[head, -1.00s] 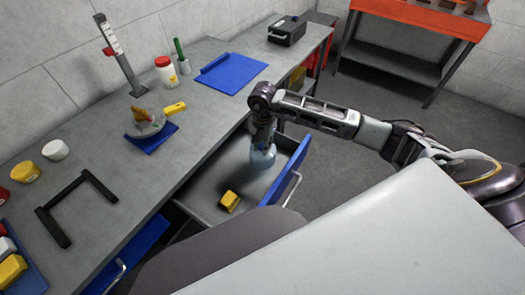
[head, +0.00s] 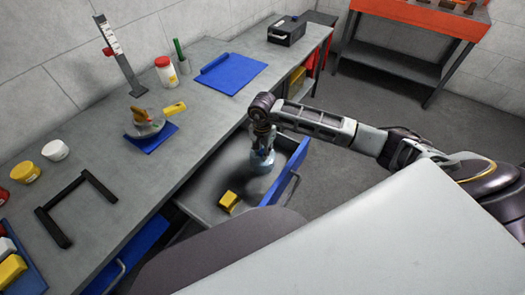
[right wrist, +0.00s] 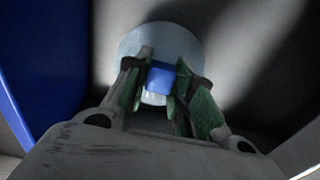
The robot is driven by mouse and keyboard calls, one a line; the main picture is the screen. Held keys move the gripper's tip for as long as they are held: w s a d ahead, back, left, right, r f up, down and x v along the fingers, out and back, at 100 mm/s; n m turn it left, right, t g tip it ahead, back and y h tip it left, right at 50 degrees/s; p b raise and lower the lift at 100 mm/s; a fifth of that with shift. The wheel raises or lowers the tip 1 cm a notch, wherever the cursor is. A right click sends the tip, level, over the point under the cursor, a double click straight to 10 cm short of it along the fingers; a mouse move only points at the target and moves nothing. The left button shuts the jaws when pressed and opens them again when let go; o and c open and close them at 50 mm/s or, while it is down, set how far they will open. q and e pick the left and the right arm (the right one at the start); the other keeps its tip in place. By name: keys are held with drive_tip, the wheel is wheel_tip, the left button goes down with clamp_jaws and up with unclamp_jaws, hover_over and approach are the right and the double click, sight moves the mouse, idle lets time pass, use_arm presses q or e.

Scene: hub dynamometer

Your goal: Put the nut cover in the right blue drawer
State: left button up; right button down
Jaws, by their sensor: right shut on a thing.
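The right blue drawer (head: 290,172) is pulled open under the bench, with a grey interior and a blue front. My right gripper (head: 263,147) points down over the inside of this drawer. It is shut on the nut cover (head: 261,163), a pale blue round piece. In the right wrist view my right gripper's fingers (right wrist: 160,85) pinch a small blue part in the middle of the nut cover (right wrist: 138,45). The pale disc lies below the fingers, close to the drawer floor; whether it touches cannot be told. My left gripper is not in view.
A yellow block (head: 228,201) lies in the open drawer, left of the cover. Another blue drawer (head: 140,245) stands slightly open nearer me. The bench holds a blue tray (head: 232,75), a white jar (head: 166,73), a black frame (head: 50,212) and a dark box (head: 287,31).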

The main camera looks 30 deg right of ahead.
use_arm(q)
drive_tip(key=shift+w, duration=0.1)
use_arm(e)
drive_tip(key=shift+f, duration=0.1)
drive_tip(key=c, duration=1.2)
unclamp_jaws()
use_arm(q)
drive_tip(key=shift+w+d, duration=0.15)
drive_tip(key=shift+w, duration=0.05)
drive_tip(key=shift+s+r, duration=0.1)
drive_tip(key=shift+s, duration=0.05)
use_arm(e)
drive_tip(key=shift+r, duration=0.75)
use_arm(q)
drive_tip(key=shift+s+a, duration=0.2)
use_arm(e)
wheel_tip(320, 180, up, 11)
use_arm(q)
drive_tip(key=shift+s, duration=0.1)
use_arm(e)
drive_tip(key=shift+f, duration=0.1)
